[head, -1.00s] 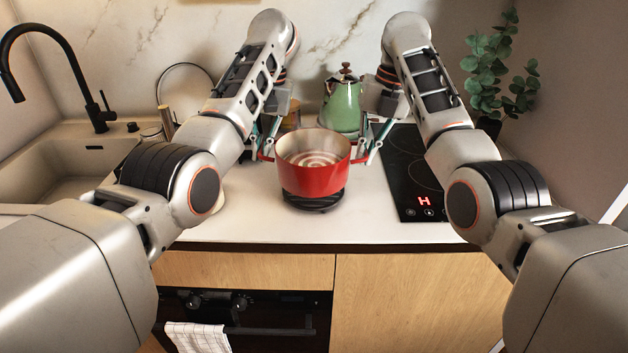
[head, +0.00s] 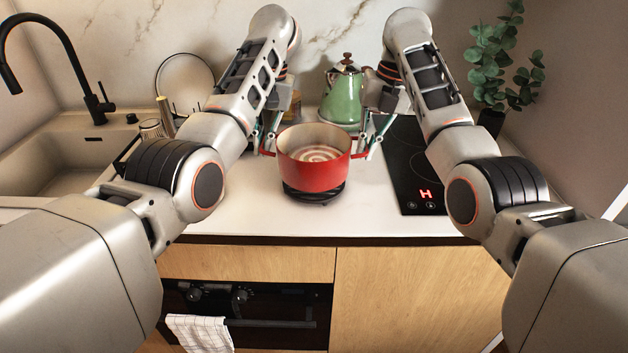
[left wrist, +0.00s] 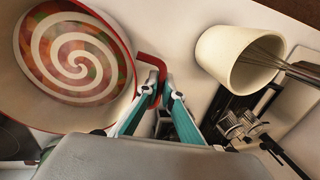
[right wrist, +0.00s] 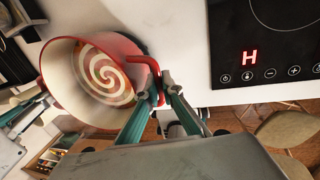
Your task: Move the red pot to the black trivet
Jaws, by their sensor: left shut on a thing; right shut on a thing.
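The red pot (head: 314,175), with a pale inside and a swirled red and cream content, stands upright over the round black trivet (head: 313,199). The trivet's front edge shows below the pot; I cannot tell whether they touch. My left gripper (head: 265,148) is shut on the pot's left handle, and the handle shows between its fingertips in the left wrist view (left wrist: 158,88). My right gripper (head: 371,150) is shut on the right handle, which shows in the right wrist view (right wrist: 143,62). The pot hides most of the trivet.
A black hob (head: 410,165) showing a red H lies to the right. A green kettle (head: 343,98) stands behind the pot. A white cup (left wrist: 222,58) with a whisk stands near my left gripper. The sink (head: 50,150) is at left. The counter in front is clear.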

